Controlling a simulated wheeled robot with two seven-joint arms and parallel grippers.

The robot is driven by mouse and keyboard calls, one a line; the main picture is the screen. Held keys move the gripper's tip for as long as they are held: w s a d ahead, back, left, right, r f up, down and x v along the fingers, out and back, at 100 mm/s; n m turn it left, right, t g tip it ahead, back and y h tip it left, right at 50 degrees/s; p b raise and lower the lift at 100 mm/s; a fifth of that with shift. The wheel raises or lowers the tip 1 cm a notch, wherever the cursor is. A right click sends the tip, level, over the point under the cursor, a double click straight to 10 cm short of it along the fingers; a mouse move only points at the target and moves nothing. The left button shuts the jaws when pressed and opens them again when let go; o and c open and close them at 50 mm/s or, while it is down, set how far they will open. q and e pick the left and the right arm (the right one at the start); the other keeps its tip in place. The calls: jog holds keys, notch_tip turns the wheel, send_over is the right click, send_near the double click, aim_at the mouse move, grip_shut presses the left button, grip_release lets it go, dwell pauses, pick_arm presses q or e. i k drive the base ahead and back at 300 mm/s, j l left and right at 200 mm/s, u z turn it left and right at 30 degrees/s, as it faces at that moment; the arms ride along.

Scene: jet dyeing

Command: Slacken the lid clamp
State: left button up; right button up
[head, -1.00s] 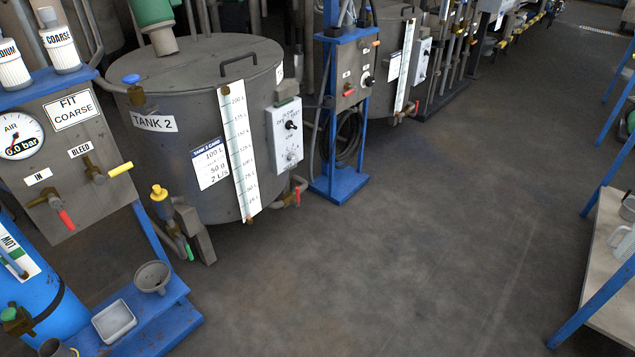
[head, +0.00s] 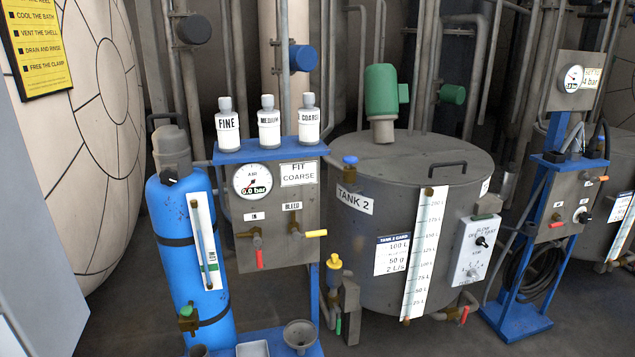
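I cannot make out a lid clamp in the head view. A large cream rounded vessel (head: 105,190) with dark seam lines fills the left side; only part of it shows. Neither of my grippers is in view.
A blue cylinder (head: 172,265) stands beside a panel (head: 270,255) with an air gauge reading 0.0 bar and bottles marked fine, medium and coarse. The grey Tank 2 (head: 375,255) and a blue gauge stand (head: 520,315) are to the right. A grey surface (head: 35,240) edges the left.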

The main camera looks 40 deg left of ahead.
aim_at(169, 177)
jog(key=u, duration=1.8)
